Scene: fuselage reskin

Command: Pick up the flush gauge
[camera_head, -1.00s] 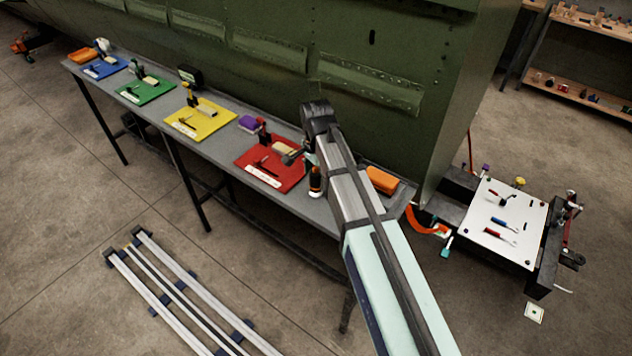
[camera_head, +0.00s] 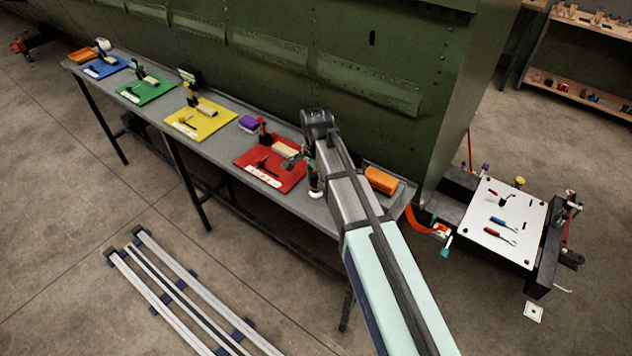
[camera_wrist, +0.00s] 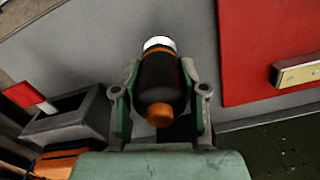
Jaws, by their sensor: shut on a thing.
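A dark cylinder with orange bands and a white end, which I take for the flush gauge (camera_wrist: 158,72), sits between the two fingers of my gripper (camera_wrist: 159,85) in the wrist view. The fingers are shut on its sides, and its orange knob points toward the camera. In the head view the flush gauge (camera_head: 316,183) shows just right of the red mat, its white end low at the bench top, mostly hidden by my arm. I cannot tell whether it touches the bench. My gripper (camera_head: 302,160) is partly hidden by my wrist there.
The grey bench (camera_head: 225,191) carries a red mat (camera_head: 270,175) with tools, and yellow, green and blue mats farther left. An orange block (camera_head: 381,180) lies right of my arm. The green fuselage panel (camera_head: 390,60) rises behind. A white-topped cart (camera_head: 502,222) stands at right.

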